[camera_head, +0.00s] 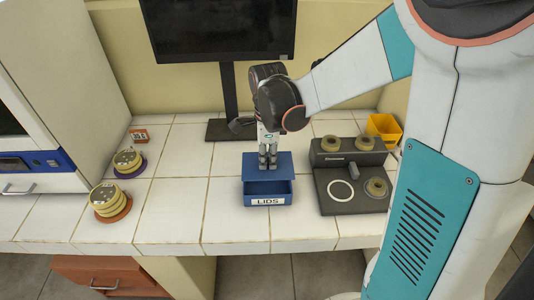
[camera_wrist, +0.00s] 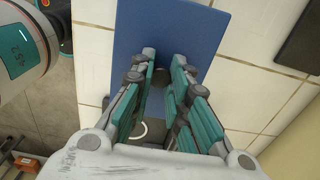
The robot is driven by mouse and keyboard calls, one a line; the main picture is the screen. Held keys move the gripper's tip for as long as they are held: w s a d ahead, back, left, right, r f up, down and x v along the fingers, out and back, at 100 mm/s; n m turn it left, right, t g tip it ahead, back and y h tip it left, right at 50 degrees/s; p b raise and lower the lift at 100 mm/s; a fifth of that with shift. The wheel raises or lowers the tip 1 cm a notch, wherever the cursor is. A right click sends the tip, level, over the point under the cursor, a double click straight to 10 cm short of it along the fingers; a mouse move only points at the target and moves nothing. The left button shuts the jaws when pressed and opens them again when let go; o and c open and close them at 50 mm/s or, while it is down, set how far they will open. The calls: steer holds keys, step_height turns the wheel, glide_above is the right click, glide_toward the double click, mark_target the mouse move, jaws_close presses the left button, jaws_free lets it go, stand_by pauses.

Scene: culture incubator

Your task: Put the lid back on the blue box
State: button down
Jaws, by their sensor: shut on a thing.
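The blue box (camera_head: 249,199) with a white "LIDS" label stands on the tiled bench, in the middle of the head view. Its front part is open at the top and looks dark inside. The flat blue lid (camera_head: 250,164) is over or just behind the box's rear part; I cannot tell whether it touches the box. My gripper (camera_head: 267,163) points down at the lid and is shut on its small dark knob. In the wrist view the lid (camera_wrist: 185,25) fills the upper middle, and its knob shows between my fingers (camera_wrist: 158,80).
A dark device (camera_head: 328,198) with tan round pieces and a white ring stands close right of the box. A yellow bin (camera_head: 384,127) is behind it. Stacked dishes (camera_head: 108,200) stand at left. A monitor (camera_head: 222,30) rises behind. Bench left of the box is clear.

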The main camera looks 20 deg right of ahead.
steer(key=shift+f+b, duration=2.3)
steer(key=shift+f, duration=0.85)
steer(key=shift+a+f, duration=0.1)
steer(key=shift+f, duration=0.05)
steer(key=c, duration=1)
jaws_free()
steer(key=shift+r+p, duration=2.4)
steer(key=shift+r, duration=1.15)
